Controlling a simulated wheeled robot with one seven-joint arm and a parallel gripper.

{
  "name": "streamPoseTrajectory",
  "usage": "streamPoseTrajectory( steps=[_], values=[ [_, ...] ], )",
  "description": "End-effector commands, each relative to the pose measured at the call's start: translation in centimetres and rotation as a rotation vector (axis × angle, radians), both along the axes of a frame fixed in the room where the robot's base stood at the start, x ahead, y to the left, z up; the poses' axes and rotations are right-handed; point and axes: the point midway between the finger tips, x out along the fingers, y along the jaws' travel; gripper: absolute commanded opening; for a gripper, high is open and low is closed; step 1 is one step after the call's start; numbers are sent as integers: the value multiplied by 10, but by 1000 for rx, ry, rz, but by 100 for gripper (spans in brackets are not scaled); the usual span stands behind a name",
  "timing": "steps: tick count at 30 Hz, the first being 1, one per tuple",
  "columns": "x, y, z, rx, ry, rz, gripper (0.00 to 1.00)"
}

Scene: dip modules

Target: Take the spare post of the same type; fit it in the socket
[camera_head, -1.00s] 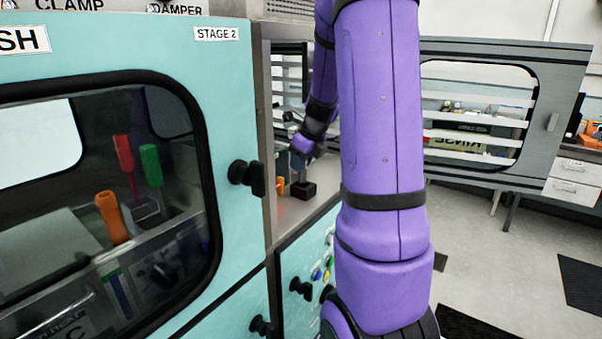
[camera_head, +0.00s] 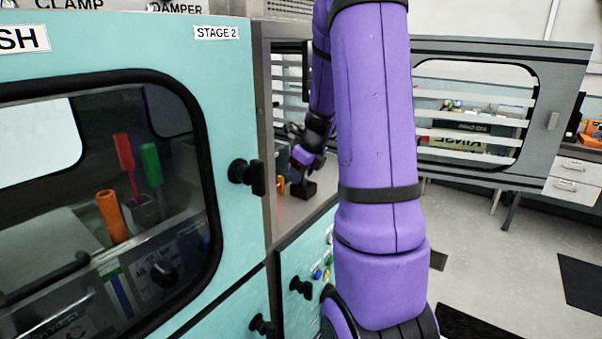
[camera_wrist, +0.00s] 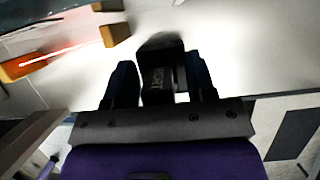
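My gripper (camera_head: 303,166) is inside the open bay, just above a small black block (camera_head: 304,190) on the metal floor. In the wrist view, my two dark fingers (camera_wrist: 160,85) are apart. The black block (camera_wrist: 160,48), with pale lettering on its face, shows between and beyond them; I cannot tell whether they touch it. An orange piece (camera_head: 281,184) stands left of the block. In the wrist view, an orange-brown block (camera_wrist: 115,34) and another orange piece (camera_wrist: 24,64) lie to the left. I cannot tell which piece is the spare post or the socket.
A teal door (camera_head: 225,120) with a dark window stands at left; orange (camera_head: 112,216), red (camera_head: 123,152) and green (camera_head: 150,164) handles show behind it. A grey slatted door (camera_head: 430,58) stands open at right. Knobs project from the lower teal front.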

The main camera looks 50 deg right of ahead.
Motion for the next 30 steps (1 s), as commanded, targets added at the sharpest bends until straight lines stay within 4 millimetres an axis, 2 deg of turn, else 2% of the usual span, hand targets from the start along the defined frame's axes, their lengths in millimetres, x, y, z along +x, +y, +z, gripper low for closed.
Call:
streamPoseTrajectory(
  steps=[7, 14, 24, 30],
  values=[
    [-3, 0, 13, -2, -2, 1, 51],
    [-20, -1, 53, -3, -4, 1, 51],
    [-94, -8, 50, 0, -1, -4, 51],
    [-124, -10, 50, 0, 0, -3, 51]
  ],
)
